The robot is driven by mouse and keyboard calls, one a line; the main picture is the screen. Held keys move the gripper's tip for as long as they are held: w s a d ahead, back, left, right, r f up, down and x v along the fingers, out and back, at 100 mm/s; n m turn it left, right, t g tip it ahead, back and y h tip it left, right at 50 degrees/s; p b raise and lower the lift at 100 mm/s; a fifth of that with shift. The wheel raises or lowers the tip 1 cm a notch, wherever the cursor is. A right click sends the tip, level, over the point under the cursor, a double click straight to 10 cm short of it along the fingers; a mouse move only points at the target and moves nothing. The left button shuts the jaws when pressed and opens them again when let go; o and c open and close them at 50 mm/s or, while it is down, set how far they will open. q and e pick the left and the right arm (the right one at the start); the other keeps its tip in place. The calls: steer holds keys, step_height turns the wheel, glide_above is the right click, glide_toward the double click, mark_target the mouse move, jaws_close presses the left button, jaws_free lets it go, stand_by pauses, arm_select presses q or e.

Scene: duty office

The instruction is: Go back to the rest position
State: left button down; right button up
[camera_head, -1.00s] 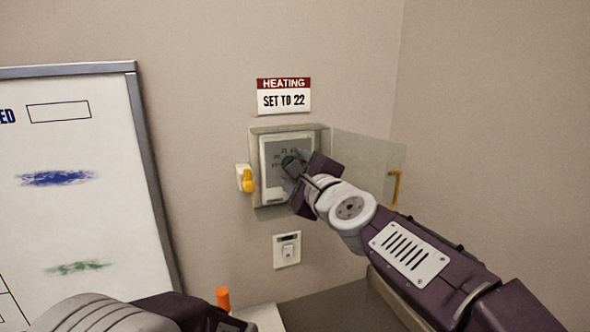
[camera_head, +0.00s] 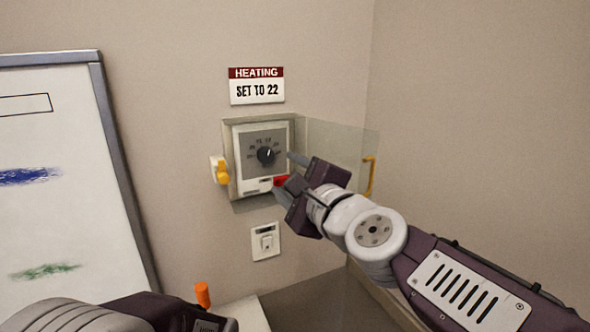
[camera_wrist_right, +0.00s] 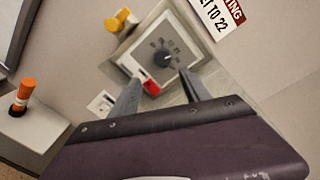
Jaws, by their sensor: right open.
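My right gripper (camera_head: 287,176) is open and empty, in front of the lower right of the thermostat (camera_head: 243,162). Its two fingers stand apart, clear of the dark dial (camera_head: 266,156). In the right wrist view the dial (camera_wrist_right: 163,58) shows just beyond the fingertips (camera_wrist_right: 163,80), with a red patch (camera_wrist_right: 152,88) below it on the thermostat face. The dial's pointer is too small to read surely. Of my left arm, only part shows at the bottom left of the head view; its fingers are out of view.
The thermostat box's clear cover (camera_head: 335,145) stands open to the right, close to my right gripper, with a yellow handle (camera_head: 369,177). A yellow latch (camera_head: 221,170) is at left. A light switch (camera_head: 265,241) is below, a HEATING sign (camera_head: 256,86) above. An orange object (camera_head: 203,295) stands near my left arm.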

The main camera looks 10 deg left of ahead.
steer(key=d+f+n+g+h, duration=0.35)
steer(key=d+f, duration=0.25)
steer(key=f, duration=0.7)
steer(key=d+f+n+g+h, duration=0.2)
steer(key=d+f+n, duration=0.35)
steer(key=f, duration=0.65)
steer(key=s+d+f+n+g+h, duration=0.4)
steer(key=s+d+f+n+g, duration=0.3)
steer(key=s+d+f, duration=0.9)
step_height(320, 180, down, 2)
steer(key=shift+s+f+n, duration=0.2)
steer(key=shift+s+n, duration=0.1)
steer(key=shift+s, duration=0.45)
